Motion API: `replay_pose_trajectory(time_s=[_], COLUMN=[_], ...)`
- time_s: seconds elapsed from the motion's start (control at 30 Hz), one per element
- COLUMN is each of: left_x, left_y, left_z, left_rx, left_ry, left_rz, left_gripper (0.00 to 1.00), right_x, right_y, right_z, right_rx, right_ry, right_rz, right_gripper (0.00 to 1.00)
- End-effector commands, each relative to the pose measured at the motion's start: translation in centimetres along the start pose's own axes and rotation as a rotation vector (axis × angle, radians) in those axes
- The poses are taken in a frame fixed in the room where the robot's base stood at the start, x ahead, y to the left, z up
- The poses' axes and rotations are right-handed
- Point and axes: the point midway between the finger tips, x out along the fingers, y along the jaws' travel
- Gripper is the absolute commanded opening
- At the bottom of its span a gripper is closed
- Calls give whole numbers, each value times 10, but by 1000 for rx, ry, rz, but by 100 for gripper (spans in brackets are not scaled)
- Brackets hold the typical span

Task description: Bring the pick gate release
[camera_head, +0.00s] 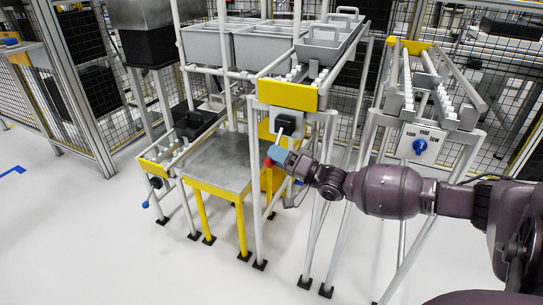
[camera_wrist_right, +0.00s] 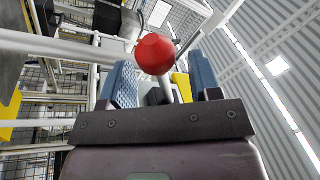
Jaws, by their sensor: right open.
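A red ball knob (camera_wrist_right: 155,54) on a light rod shows in the right wrist view, between the two blue fingers of my right gripper (camera_wrist_right: 162,78). The fingers stand apart, with a gap on each side of the rod. In the head view my right gripper (camera_head: 278,156) reaches in from the right, and a small part of the red knob (camera_head: 269,162) shows at its tip. A black box (camera_head: 286,124) sits just above, under the yellow front plate (camera_head: 287,95). My left gripper is out of view.
A grey-topped table with yellow legs (camera_head: 217,165) stands left of the gripper. Grey bins (camera_head: 262,48) are on the rack behind. A roller chute with a blue dial (camera_head: 420,146) stands to the right. White posts stand close by; the front floor is clear.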

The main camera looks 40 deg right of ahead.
Motion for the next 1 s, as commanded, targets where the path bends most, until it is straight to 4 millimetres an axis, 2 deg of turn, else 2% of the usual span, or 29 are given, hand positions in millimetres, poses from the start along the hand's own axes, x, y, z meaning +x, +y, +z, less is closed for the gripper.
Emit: replay_pose_trajectory(time_s=[0.2,0.47,0.83,1.0], left_x=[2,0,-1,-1], left_y=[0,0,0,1], left_z=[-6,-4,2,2], left_rx=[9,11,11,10], left_ry=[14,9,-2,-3], left_rz=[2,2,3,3], left_gripper=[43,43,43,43], right_x=[11,12,12,12], right_y=[0,0,0,0], right_z=[0,0,0,0], right_rx=[0,0,0,0], right_ry=[0,0,0,0], right_rz=[0,0,0,0], right_gripper=[57,57,2,0])
